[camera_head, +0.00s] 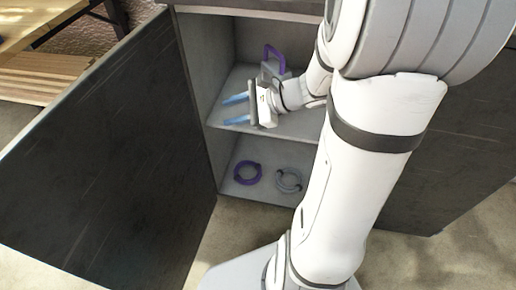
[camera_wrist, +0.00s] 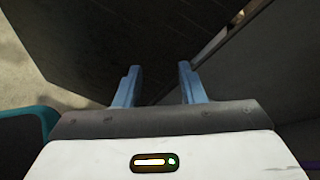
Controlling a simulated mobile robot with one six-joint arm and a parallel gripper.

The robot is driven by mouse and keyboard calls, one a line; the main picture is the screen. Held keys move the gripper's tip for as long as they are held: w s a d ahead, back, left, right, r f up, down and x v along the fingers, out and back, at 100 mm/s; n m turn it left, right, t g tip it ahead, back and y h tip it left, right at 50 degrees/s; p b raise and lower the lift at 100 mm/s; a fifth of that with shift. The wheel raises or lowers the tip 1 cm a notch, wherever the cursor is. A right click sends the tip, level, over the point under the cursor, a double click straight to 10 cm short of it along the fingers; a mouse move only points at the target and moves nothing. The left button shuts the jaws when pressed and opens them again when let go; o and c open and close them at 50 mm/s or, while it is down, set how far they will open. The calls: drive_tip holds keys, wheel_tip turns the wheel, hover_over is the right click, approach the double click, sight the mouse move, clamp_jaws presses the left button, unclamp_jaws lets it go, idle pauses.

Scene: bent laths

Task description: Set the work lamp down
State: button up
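My gripper (camera_head: 227,111) is at the upper compartment of the open cabinet, its two blue fingers pointing left. In the wrist view the fingers (camera_wrist: 159,72) stand apart with nothing between them. A grey thing with a purple handle (camera_head: 274,54) stands on the upper shelf, behind my gripper and partly hidden by it and my arm. It may be the work lamp, but I cannot tell for sure. It looks upright and apart from the fingers.
The cabinet's left door (camera_head: 110,150) stands wide open; a right door (camera_head: 455,170) shows behind my arm. A purple ring (camera_head: 248,173) and a grey ring (camera_head: 288,180) lie in the lower compartment. A teal curved bar (camera_wrist: 42,113) shows at the wrist view's left edge.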

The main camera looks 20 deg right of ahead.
drive_tip(key=s+a+f+n+g+h, duration=0.1)
drive_tip(key=s+a+n+g+h, duration=0.15)
drive_tip(key=s+n, duration=0.25)
drive_tip(key=s+a+f+n+g+h, duration=0.1)
drive_tip(key=s+f+n+g+h, duration=0.1)
drive_tip(key=s+n+g, duration=0.25)
drive_tip(key=shift+s+d+r+n+t+h, duration=0.25)
drive_tip(key=shift+s+d+n+h, duration=0.4)
drive_tip(key=shift+n+h, duration=0.65)
drive_tip(key=shift+s+d+r+n+t+h, duration=0.1)
drive_tip(key=shift+s+d+n+t+h, duration=0.3)
drive_tip(key=shift+d+n+h, duration=0.85)
drive_tip(key=shift+s+d+r+n+t+h, duration=0.25)
drive_tip(key=shift+s+n+h, duration=0.45)
drive_tip(key=shift+n, duration=1.2)
drive_tip(key=shift+f, duration=0.1)
